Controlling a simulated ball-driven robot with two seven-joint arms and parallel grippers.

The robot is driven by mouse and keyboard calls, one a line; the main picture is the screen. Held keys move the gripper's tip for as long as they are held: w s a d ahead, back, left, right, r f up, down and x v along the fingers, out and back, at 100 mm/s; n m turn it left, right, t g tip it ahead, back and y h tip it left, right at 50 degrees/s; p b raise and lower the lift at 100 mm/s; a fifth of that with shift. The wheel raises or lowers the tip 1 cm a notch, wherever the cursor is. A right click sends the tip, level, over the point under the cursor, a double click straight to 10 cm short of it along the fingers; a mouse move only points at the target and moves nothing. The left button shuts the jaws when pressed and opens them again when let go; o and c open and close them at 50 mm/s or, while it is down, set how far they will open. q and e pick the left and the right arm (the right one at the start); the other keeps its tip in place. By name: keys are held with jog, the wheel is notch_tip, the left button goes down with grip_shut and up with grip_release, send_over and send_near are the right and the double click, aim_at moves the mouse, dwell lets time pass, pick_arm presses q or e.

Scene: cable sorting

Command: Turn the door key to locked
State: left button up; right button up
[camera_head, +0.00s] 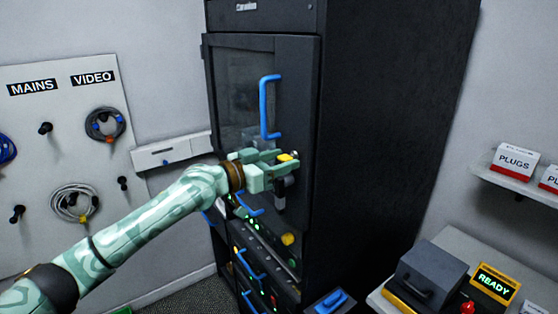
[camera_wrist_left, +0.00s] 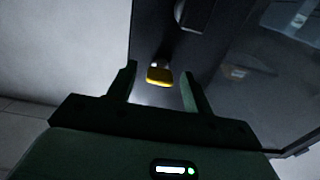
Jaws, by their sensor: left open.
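A dark cabinet door (camera_head: 296,85) with a glass pane and a blue handle (camera_head: 265,107) stands in the middle of the head view, and it looks closed. The door key (camera_head: 287,157) has a yellow head and sits at the door's right edge below the handle. My left gripper (camera_head: 284,168) is at the key, its jaws open. In the left wrist view the yellow key head (camera_wrist_left: 159,76) lies between the two open fingers (camera_wrist_left: 158,88), with a gap on both sides. I cannot tell the lock's state. My right gripper is not in view.
Blue-handled drawers (camera_head: 250,262) with lit panels sit below the door. A pegboard (camera_head: 70,150) with coiled cables is on the left wall. A grey box (camera_head: 428,272) and a READY display (camera_head: 494,283) stand on a bench at lower right. A shelf (camera_head: 515,183) holds PLUGS boxes.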

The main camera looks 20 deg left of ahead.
pick_arm(q)
jog(key=c, duration=1)
jog(key=shift+n, duration=0.4)
jog(key=n+p, duration=0.2)
jog(key=n, duration=0.1)
jog(key=shift+r, duration=0.1)
jog(key=n+p, duration=0.1)
jog(key=n, duration=0.3)
jog(key=shift+n+p, duration=0.3)
jog(key=shift+p, duration=0.1)
jog(key=n+p, duration=0.2)
jog(key=n, duration=0.3)
jog(key=shift+n+p, duration=0.7)
jog(key=shift+n, duration=1.5)
